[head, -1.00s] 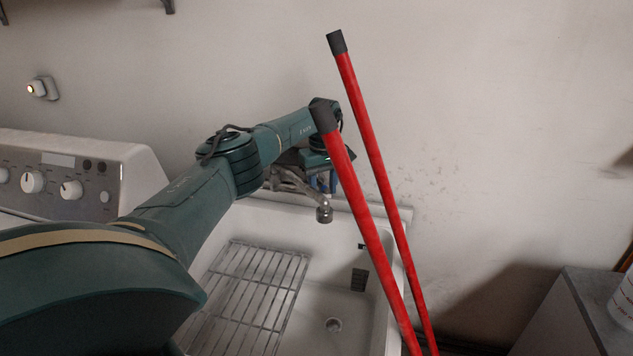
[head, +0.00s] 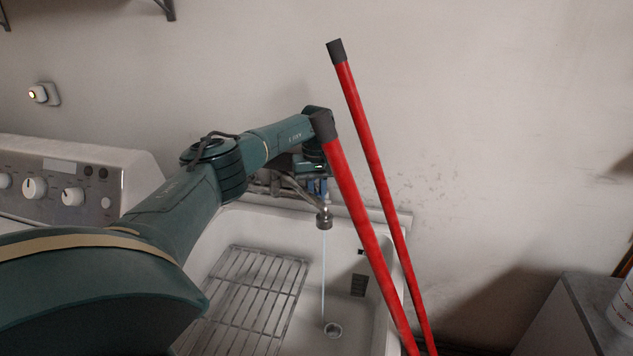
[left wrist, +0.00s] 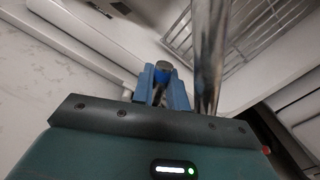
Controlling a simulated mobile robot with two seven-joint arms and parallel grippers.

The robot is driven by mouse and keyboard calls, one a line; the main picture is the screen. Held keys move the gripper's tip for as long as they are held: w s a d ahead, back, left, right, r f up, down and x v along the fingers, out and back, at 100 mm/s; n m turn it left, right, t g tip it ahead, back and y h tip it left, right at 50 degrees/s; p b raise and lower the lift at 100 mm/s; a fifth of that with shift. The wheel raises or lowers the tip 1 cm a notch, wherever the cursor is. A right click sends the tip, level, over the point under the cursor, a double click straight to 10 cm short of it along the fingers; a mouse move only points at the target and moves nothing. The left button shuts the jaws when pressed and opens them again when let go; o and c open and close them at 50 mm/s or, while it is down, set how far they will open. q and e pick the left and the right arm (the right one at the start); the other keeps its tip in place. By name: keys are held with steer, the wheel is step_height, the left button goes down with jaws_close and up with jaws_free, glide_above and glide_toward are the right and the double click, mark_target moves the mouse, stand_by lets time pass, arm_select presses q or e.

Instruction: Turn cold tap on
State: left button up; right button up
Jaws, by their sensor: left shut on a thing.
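The cold tap handle, with a blue cap (left wrist: 161,73), sits between the fingers of my left gripper (left wrist: 162,88) in the left wrist view. The gripper is shut on it. In the head view my left gripper (head: 318,187) is at the back edge of the tub, mostly hidden by my arm. The metal spout (head: 323,219) stands over the white tub (head: 345,245), and a thin stream of water (head: 324,280) falls from it to the drain (head: 332,330). The spout also shows beside the gripper in the left wrist view (left wrist: 208,55). My right gripper is not in view.
Two red poles (head: 366,235) with dark ends lean upright in front of the tub's right side, close to my left arm. A wire rack (head: 245,300) lies in the tub's left part. A machine with knobs (head: 75,185) stands at left, a grey cabinet (head: 570,320) at right.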

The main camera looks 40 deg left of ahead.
arm_select(q)
steer(key=shift+s+a+m, duration=0.35)
steer(key=shift+m, duration=0.45)
steer(key=shift+s+a+m, duration=0.25)
steer(key=shift+a+m, duration=0.05)
steer(key=shift+m, duration=0.35)
steer(key=shift+s+a+m, duration=0.2)
steer(key=shift+a+m, duration=0.1)
steer(key=shift+m, duration=0.35)
steer(key=o, duration=0.9)
step_height(320, 180, up, 7)
steer(key=p, duration=0.5)
steer(key=shift+p, duration=0.3)
steer(key=shift+d, duration=0.1)
